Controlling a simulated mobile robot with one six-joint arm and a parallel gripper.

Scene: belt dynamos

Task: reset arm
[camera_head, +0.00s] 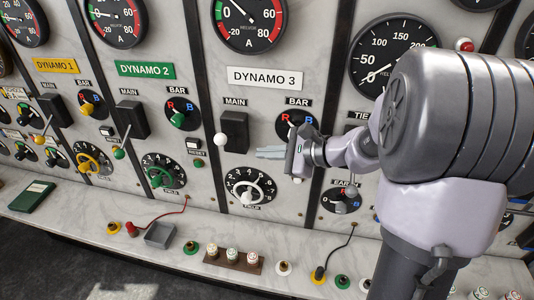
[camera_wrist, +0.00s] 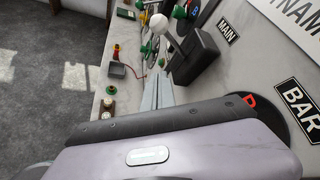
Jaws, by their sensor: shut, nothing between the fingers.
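My gripper (camera_head: 270,153) is shut and empty. In the head view it points left, in front of the Dynamo 3 panel, between the BAR selector and the field dial (camera_head: 250,187). Its fingertips lie just right of and below the white-knobbed MAIN lever (camera_head: 221,139) on its black box (camera_head: 235,130). I cannot tell whether they touch it. In the wrist view the shut fingers (camera_wrist: 157,93) show beside the black lever box (camera_wrist: 195,60), with the white knob (camera_wrist: 159,23) beyond. My gripper hides part of the Dynamo 3 BAR selector.
The Dynamo 2 panel (camera_head: 146,70) and a yellow-labelled Dynamo 1 panel stand to the left. A ledge (camera_head: 140,215) below carries sockets, a grey tray (camera_head: 160,235), a fuse block (camera_head: 232,258) and a black plug (camera_head: 318,273). Open floor lies in front of the ledge.

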